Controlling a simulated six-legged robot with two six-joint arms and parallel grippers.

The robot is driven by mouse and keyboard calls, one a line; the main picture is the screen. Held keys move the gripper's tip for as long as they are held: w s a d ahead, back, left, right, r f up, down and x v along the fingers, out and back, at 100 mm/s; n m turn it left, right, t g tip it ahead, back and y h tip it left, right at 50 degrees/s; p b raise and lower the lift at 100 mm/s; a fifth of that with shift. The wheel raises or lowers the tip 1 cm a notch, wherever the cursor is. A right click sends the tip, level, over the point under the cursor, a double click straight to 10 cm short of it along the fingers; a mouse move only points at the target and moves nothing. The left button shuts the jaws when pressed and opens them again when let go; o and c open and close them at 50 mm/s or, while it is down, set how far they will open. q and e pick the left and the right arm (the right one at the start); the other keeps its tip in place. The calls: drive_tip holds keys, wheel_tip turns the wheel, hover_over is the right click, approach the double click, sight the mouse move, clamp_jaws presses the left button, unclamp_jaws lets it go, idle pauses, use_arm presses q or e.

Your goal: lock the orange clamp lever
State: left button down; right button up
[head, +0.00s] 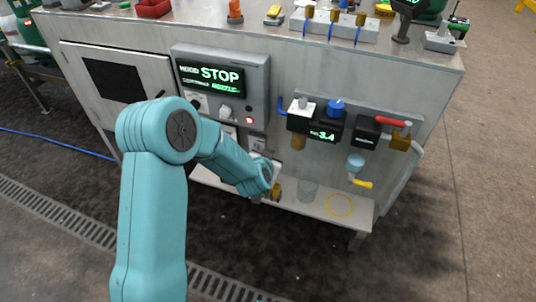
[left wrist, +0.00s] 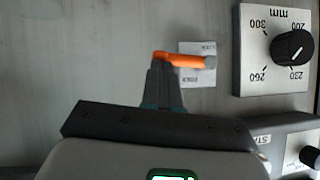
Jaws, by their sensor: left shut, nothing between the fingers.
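The orange clamp lever (left wrist: 180,60) shows in the left wrist view. It lies about level across the picture, with a grey end at its right, in front of a small white label plate (left wrist: 199,75). My left gripper (left wrist: 160,66) is shut and empty. Its fingertips are right at the lever's left end; I cannot tell whether they touch it. In the head view my teal left arm reaches the front of the machine cabinet, and I cannot make out the lever or the fingertips there. My right gripper is not in view.
A mm dial (left wrist: 290,47) sits right of the lever. On the cabinet are a STOP display panel (head: 262,75) and, further right, a regulator with a blue knob (head: 336,106) and a red-handled valve (head: 393,122).

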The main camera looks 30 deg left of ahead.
use_arm(q)
drive_tip(key=f+m+y, duration=0.2)
drive_tip(key=f+m+y+b, duration=0.1)
drive_tip(key=f+m+y, duration=0.1)
drive_tip(key=a+f+m+y+b, duration=0.1)
drive_tip(key=f+y, duration=0.1)
drive_tip(key=shift+s+f+m, duration=0.1)
drive_tip(key=shift+m, duration=0.3)
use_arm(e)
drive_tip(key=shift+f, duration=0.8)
use_arm(q)
drive_tip(key=shift+a+f, duration=0.1)
